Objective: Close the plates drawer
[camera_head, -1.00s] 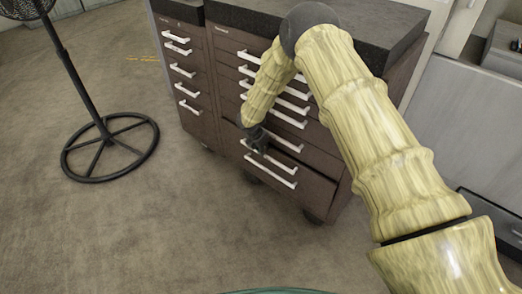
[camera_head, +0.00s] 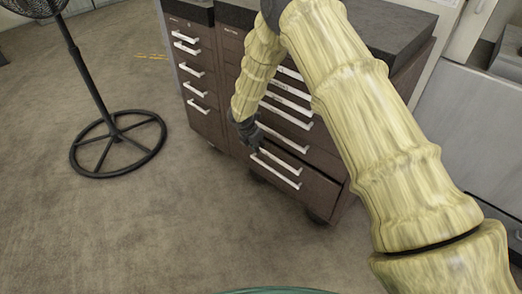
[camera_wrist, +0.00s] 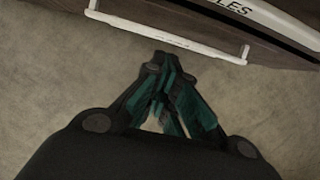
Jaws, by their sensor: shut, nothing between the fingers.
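The brown drawer cabinet (camera_head: 318,190) has a column of drawers with white bar handles. I cannot read which drawer is labelled plates. The lowest handle (camera_head: 275,170) is in clear view, and my arm partly covers the upper ones. My gripper (camera_head: 256,146) is in front of the lower drawers, at their left side. In the wrist view my gripper (camera_wrist: 160,62) has its fingertips together and empty, just short of a white handle (camera_wrist: 170,38) and apart from it. A white strip (camera_wrist: 228,12) above that handle ends in "LES"; the rest is cut off. A dark gap shows beside it.
A narrower drawer cabinet (camera_head: 195,85) stands to the left. A black fan stand (camera_head: 118,145) is on the floor further left. A grey cabinet (camera_head: 455,125) is at the right. The carpet in front of the drawers is clear.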

